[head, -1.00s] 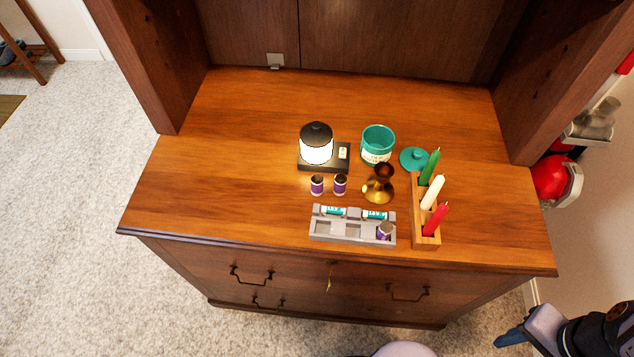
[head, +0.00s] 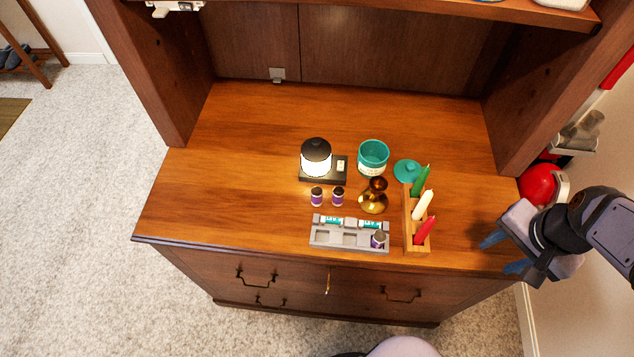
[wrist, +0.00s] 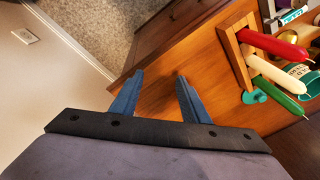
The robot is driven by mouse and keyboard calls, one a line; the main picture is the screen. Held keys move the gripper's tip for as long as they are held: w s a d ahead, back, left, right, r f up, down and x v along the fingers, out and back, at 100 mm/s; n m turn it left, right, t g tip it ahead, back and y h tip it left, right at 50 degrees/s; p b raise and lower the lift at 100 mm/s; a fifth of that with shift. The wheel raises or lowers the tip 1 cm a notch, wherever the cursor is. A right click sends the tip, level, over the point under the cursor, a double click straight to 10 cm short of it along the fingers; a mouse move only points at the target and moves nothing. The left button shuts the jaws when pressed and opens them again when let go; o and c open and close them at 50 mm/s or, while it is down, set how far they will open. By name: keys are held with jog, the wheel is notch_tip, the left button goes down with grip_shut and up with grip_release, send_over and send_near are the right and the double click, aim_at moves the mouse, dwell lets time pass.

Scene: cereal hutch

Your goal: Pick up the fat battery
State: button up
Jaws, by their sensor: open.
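Two short purple-and-white batteries stand upright on the wooden top: a left one (head: 316,197) and a right one (head: 337,197). A third purple battery (head: 378,240) sits tilted at the right end of the grey battery tray (head: 322,244). Two teal-labelled batteries lie along the tray's back row: a left one (head: 332,221) and a right one (head: 370,224). I cannot tell which purple battery is meant. My gripper (head: 505,254) is open and empty by the top's front right corner, well right of all the batteries. Its blue fingers (wrist: 160,75) show apart in the wrist view.
A wooden holder (head: 410,241) with green, white and red candles stands between my gripper and the tray. A brass candlestick (head: 373,202), teal jar (head: 373,157), teal lid (head: 407,171) and lit lamp (head: 316,157) stand behind. The left of the top is clear.

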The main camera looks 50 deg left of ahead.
jog(key=a+r+y+p, duration=0.1)
jog(key=a+r+p, duration=0.2)
jog(key=a+r, duration=0.55)
jog(key=a+r+y+p, duration=0.1)
jog(key=a+r+p, duration=0.25)
jog(key=a, duration=1.05)
jog(key=n+g+h+p, duration=0.2)
jog(key=h, duration=0.1)
send_over(317, 190)
notch_tip(317, 190, down, 9)
jog(key=shift+a+r, duration=0.1)
jog(key=shift+r, duration=0.05)
jog(key=shift+f+p, duration=1.65)
jog(key=shift+f, duration=2)
grip_shut()
